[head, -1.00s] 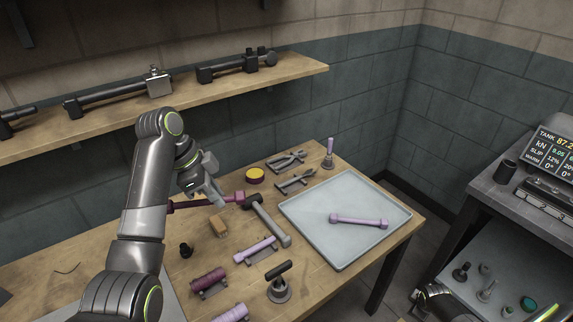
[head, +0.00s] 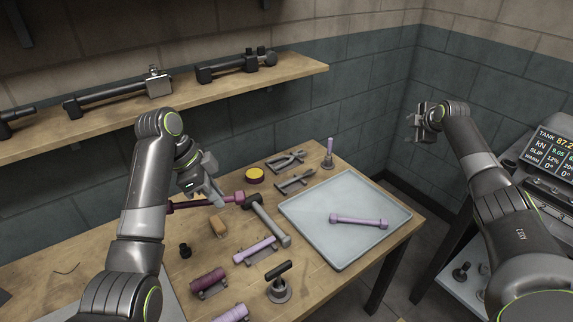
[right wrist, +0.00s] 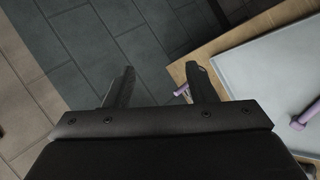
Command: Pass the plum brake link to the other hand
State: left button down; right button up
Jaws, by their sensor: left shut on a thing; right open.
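The plum brake link (head: 182,206) is a dark reddish-purple bar at the left middle of the head view. My left gripper (head: 216,196) is shut on it near its middle and covers part of it. The link lies roughly level across the picture, its right end overlapping the hammer head; I cannot tell its height over the bench. My right gripper (head: 421,122) is raised at the right, beyond the tray, far from the link. It is open and empty; its spread fingers show in the right wrist view (right wrist: 159,80).
A pale tray (head: 312,232) holds a lilac link (head: 359,221). A hammer (head: 268,222), another lilac link (head: 254,250), a plum ribbed part (head: 208,283) and pliers (head: 294,181) crowd the bench. A shelf (head: 230,86) runs above at the back.

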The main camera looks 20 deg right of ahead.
jog(key=w+a+r+n+t, duration=0.1)
jog(key=w+a+r+t, duration=0.15)
jog(key=r, duration=0.85)
jog(key=w+a+r+n+t+y, duration=0.1)
jog(key=a+r+n, duration=0.15)
jog(key=r, duration=0.75)
jog(key=w+a+r+t, duration=0.1)
jog(key=a+r, duration=0.2)
jog(key=r, duration=0.8)
jog(key=s+a+f+n+g+y, duration=0.1)
jog(key=a+f+g+y, duration=0.15)
jog(key=a+f, duration=0.65)
jog(key=s+a+f+g+y, duration=0.1)
jog(key=a+f+y, duration=0.35)
jog(key=a, duration=0.75)
jog(key=s+a+f+n+g+y, duration=0.1)
jog(key=s+a+f+g+y, duration=0.15)
jog(key=s+a+f, duration=0.45)
jog(key=s+a+f+g+y, duration=0.1)
jog(key=s+a+f+g, duration=0.3)
jog(key=s+a, duration=0.55)
jog(key=w+r+x, duration=0.1)
jog(key=x, duration=1.1)
jog(key=shift+w+a, duration=0.3)
jog(key=shift+a, duration=0.25)
